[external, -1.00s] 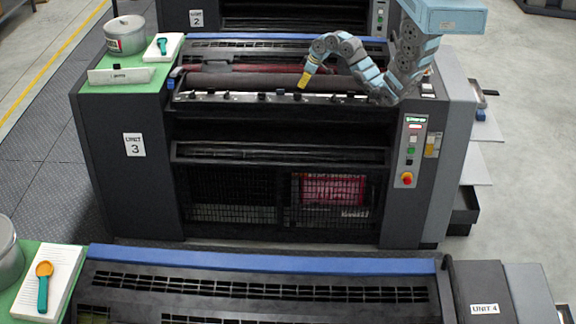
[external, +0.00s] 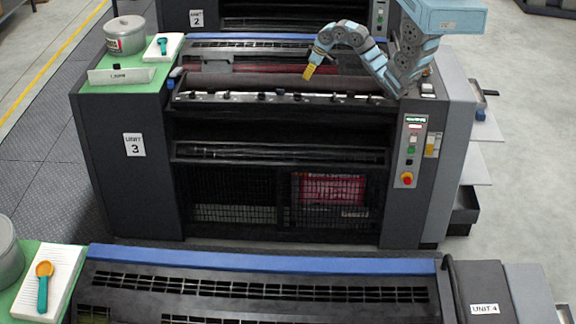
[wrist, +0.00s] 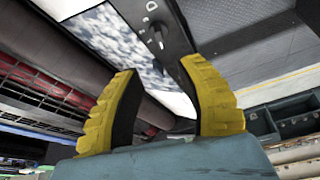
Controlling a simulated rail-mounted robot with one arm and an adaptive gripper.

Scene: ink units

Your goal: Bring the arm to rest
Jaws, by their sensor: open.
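My gripper (external: 308,72) hangs above the rollers of the press marked unit 3 (external: 125,205), a little to the right of their middle. In the wrist view, its two yellow ribbed fingers (wrist: 165,110) stand apart with nothing between them. My blue and grey arm arches up from the gripper and back down to the right side of the press.
A green shelf (external: 150,82) at the press's left holds a grey can (external: 124,38) and a white pad (external: 164,48). A control panel (external: 409,150) is at the right. Unit 2 (external: 197,18) stands behind and unit 4 (external: 485,309) in front.

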